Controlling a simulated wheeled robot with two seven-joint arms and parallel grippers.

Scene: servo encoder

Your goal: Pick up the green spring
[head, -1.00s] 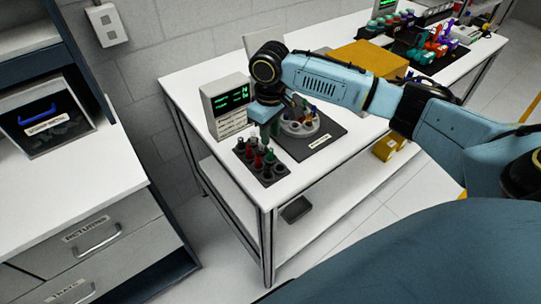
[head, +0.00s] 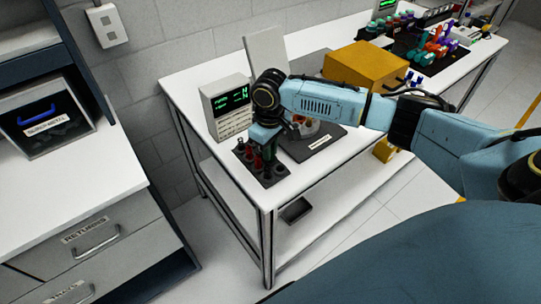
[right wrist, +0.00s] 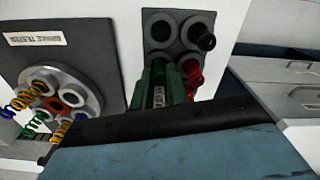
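A green spring (right wrist: 36,124) shows in the right wrist view at the left, at the round holder (right wrist: 62,92) with yellow and blue springs. A dark green piece (right wrist: 160,75) shows there just beyond the gripper body, beside red pieces (right wrist: 192,75) at the black rack (right wrist: 160,32). My right gripper (head: 264,146) points down over the rack in the head view. Its fingertips are hard to make out, and I cannot tell whether it is open or shut on the dark green piece. My left gripper is not in view.
A grey meter with green digits (head: 228,106) stands behind the rack. The round holder sits on a dark labelled mat (head: 318,143) to the right, partly behind my arm. A yellow box (head: 365,64) is farther back. The table's front corner is clear.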

